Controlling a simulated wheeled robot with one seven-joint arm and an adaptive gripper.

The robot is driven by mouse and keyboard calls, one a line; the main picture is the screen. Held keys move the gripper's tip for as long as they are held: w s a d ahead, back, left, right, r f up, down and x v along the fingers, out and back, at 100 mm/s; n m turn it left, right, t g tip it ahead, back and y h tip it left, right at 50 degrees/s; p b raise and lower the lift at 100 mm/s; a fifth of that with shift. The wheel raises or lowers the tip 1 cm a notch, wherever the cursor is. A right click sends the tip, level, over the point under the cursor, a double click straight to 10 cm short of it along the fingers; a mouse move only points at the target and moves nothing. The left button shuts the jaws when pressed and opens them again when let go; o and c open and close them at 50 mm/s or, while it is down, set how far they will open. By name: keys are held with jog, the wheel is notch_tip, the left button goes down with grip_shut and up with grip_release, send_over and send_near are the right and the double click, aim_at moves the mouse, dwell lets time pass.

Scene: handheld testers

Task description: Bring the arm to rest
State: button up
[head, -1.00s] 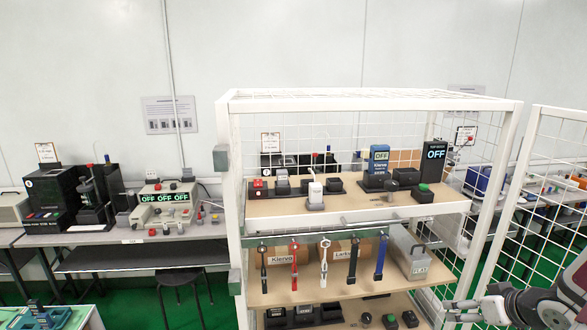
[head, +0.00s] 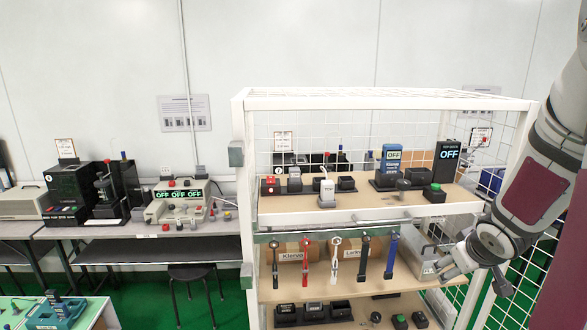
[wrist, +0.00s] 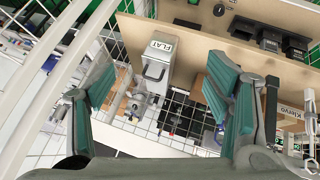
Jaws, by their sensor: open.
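My gripper (head: 452,264) is at the right front of the white wire-mesh shelf unit, beside the grey box with a handle (head: 422,260). My arm comes down from the upper right of the head view. In the wrist view my gripper (wrist: 155,90) has its two green-padded fingers wide apart, with nothing held between them. The grey box labelled FLAT (wrist: 157,62) shows beyond the gap between the fingers. I cannot tell the exact distance between them.
The shelf unit (head: 390,103) has a white frame close to my gripper. Several hand tools, including a red one (head: 306,265), hang from its front rail. Testers with OFF displays (head: 447,154) stand on the upper shelf. A workbench (head: 130,232) and stool (head: 195,272) are at the left.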

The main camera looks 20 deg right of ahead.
jog(key=w+a+r, duration=0.3)
jog(key=a+r, duration=0.8)
jog(key=a, duration=0.5)
jog(key=s+a+r+y, duration=0.1)
jog(key=s+a, duration=0.2)
jog(key=a, duration=0.4)
jog(key=s+a+r+n+y, duration=0.1)
jog(key=s+a+y, duration=0.1)
jog(key=a, duration=0.5)
jog(key=s+a+r+n+y, duration=0.1)
jog(key=s+a+y, duration=0.1)
jog(key=s+a, duration=0.2)
jog(key=a, duration=0.3)
jog(key=shift+r+b, duration=0.3)
jog(key=shift+r, duration=0.05)
jog(key=shift+s, duration=0.1)
